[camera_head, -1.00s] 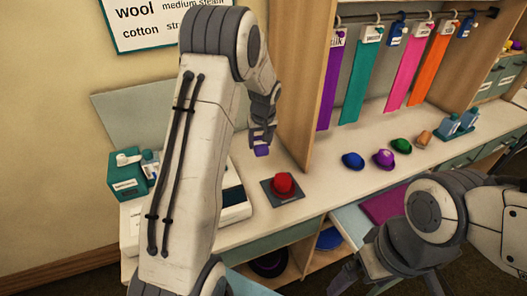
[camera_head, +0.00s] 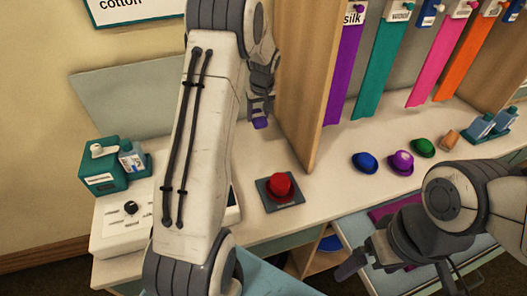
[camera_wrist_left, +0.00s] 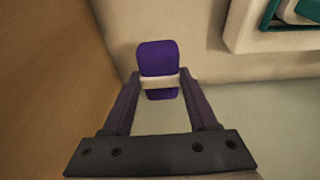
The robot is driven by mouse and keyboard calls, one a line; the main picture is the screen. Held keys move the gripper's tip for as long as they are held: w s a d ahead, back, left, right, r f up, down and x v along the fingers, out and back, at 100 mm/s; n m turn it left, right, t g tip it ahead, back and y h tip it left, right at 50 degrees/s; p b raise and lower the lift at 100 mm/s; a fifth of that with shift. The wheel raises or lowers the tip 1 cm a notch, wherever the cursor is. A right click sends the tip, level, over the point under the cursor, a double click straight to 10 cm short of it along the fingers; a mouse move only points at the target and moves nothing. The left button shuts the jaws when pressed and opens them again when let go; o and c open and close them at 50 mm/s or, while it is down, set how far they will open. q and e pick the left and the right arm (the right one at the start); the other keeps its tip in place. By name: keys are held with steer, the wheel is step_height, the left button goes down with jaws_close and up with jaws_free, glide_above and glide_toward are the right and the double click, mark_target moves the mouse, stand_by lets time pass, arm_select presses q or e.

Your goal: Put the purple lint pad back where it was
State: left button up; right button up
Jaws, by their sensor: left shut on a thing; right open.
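The purple lint pad (camera_wrist_left: 158,58), with a pale band across it, is between the fingers of my left gripper (camera_wrist_left: 160,84), which is shut on it. In the head view the pad (camera_head: 260,122) shows as a small purple patch under my left gripper (camera_head: 260,104). It is beyond the red hat and left of the wooden divider. I cannot tell its exact height over the counter. My right gripper (camera_head: 398,268) is open and empty, low at the front by the drawers.
A wooden divider (camera_head: 305,100) stands close right of my left gripper. A teal box (camera_head: 103,180) is at left.

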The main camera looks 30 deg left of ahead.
mark_target(261, 116)
arm_select(q)
steer(key=f+b, duration=0.2)
steer(key=f, duration=0.1)
steer(key=shift+w+d+f, duration=0.1)
steer(key=shift+w, duration=0.3)
step_height(261, 116, down, 10)
steer(key=shift+r+p, duration=0.25)
steer(key=shift+p, duration=0.15)
steer(key=shift+f, duration=0.25)
arm_select(e)
steer(key=shift+w+f, duration=0.25)
steer(key=shift+f, duration=0.85)
arm_select(q)
steer(key=shift+f, duration=0.1)
steer(key=shift+f+b, duration=0.1)
steer(key=shift+b, duration=0.2)
steer(key=o, duration=1.2)
arm_select(e)
steer(key=shift+f, duration=0.15)
